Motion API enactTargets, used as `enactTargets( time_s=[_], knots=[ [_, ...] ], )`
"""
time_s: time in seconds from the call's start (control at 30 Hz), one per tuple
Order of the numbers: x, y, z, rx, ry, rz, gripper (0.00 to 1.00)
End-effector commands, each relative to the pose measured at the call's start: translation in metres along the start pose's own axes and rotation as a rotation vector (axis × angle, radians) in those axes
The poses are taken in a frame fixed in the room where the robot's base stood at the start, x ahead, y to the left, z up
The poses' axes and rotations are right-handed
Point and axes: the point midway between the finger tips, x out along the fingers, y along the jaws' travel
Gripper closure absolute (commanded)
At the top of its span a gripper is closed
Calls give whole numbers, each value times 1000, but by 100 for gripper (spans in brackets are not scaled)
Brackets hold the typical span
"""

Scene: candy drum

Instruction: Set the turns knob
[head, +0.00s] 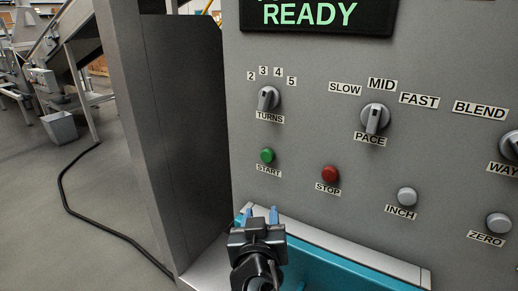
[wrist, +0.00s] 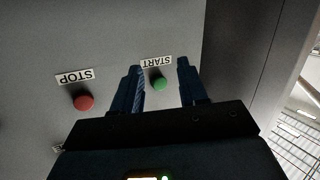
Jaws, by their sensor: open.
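The turns knob (head: 267,98) is a grey round knob with a raised handle on the grey panel in the head view, above a TURNS label. Labels 2, 3, 4 and 5 arc above it. Its handle stands roughly upright; which number it points to I cannot tell for sure. My gripper (head: 261,215) is open and empty, below the knob and the green START button (head: 267,155). In the wrist view my gripper (wrist: 160,80) has its fingers apart with the START button (wrist: 159,84) showing between them. The turns knob is not visible in the wrist view.
The red STOP button (head: 330,174), PACE knob (head: 375,118), INCH button (head: 407,197) and ZERO button (head: 498,223) are on the same panel. A display (head: 315,15) reads READY. A teal ledge (head: 340,262) juts out below. Open floor with a black cable (head: 75,205) lies left.

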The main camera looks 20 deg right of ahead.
Motion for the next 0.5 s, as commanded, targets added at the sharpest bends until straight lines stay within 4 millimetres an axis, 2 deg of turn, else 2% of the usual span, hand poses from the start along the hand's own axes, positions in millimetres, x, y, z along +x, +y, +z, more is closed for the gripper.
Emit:
enactTargets(
  time_s=[0.03, 0.13, 0.3, 0.4, 0.5],
  knots=[
    [8, -8, -25, 36, 28, 44, 57],
    [16, -14, -70, 112, 71, 141, 57],
    [13, -19, -142, 262, 144, 297, 57],
    [7, -19, -175, 343, 178, 367, 57],
    [0, -18, -197, 402, 201, 417, 57]
  ],
)
